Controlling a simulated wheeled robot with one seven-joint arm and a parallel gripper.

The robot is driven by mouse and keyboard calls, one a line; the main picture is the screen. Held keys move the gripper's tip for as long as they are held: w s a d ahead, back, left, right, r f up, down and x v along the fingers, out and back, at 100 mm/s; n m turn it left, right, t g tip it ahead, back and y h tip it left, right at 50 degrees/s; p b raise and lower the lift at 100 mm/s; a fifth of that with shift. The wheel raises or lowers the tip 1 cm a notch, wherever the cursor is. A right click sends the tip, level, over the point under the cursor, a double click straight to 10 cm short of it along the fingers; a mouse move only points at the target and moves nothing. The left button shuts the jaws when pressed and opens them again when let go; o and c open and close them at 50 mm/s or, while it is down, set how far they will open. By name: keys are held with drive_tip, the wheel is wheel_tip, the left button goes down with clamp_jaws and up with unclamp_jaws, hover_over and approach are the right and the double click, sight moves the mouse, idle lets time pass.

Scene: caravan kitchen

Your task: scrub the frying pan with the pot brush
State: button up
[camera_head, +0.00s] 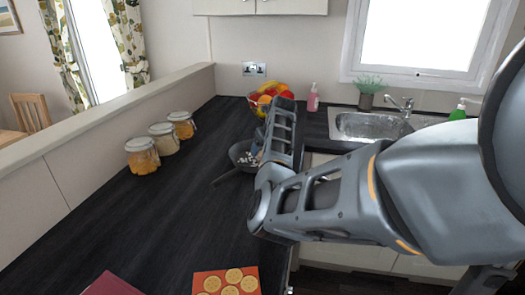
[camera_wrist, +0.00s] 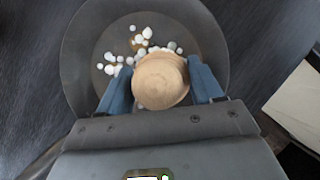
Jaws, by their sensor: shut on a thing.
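The dark grey frying pan (camera_head: 238,152) sits on the black worktop, partly hidden behind my arm, with its handle pointing toward the lower left. In the wrist view the pan (camera_wrist: 90,45) fills the upper middle, with white foam blobs (camera_wrist: 142,40) and some brown patches inside it. My gripper (camera_wrist: 160,82) is over the pan, its blue fingers shut on the pot brush (camera_wrist: 160,82), of which the round wooden top shows. The bristles are hidden beneath, so I cannot tell whether they touch the pan. The fingertips are hidden in the head view.
A fruit bowl (camera_head: 268,97) stands behind the pan. Several jars (camera_head: 142,156) line the left wall. A soap bottle (camera_head: 313,98), a potted plant (camera_head: 367,98) and the sink (camera_head: 365,125) are at the back right. A biscuit-patterned board (camera_head: 225,280) lies at the front.

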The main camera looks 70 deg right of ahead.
sight(249, 160)
drive_tip(key=shift+w+d+f+b, duration=0.1)
drive_tip(key=shift+w+d+b, duration=0.65)
drive_tip(key=shift+w, duration=0.3)
drive_tip(key=shift+w+a+r, duration=0.15)
drive_tip(key=shift+w+a, duration=0.1)
drive_tip(key=shift+w, duration=0.4)
drive_tip(key=shift+w+a+r, duration=0.1)
drive_tip(key=shift+w+a, duration=0.15)
drive_tip(key=shift+w, duration=0.4)
drive_tip(key=shift+w+a+p, duration=0.15)
drive_tip(key=shift+a+p, duration=0.65)
drive_tip(key=shift+p, duration=0.2)
drive_tip(key=shift+a+p, duration=0.4)
drive_tip(key=shift+a, duration=0.2)
drive_tip(key=shift+s+a+f, duration=0.25)
drive_tip(key=shift+s+a, duration=0.65)
drive_tip(key=shift+s, duration=0.2)
drive_tip(key=shift+d, duration=0.1)
drive_tip(key=shift+s+d+r+b, duration=0.15)
drive_tip(key=shift+d+b, duration=0.3)
drive_tip(key=shift+d, duration=0.85)
drive_tip(key=shift+r+p, duration=0.55)
drive_tip(key=shift+r, duration=3.75)
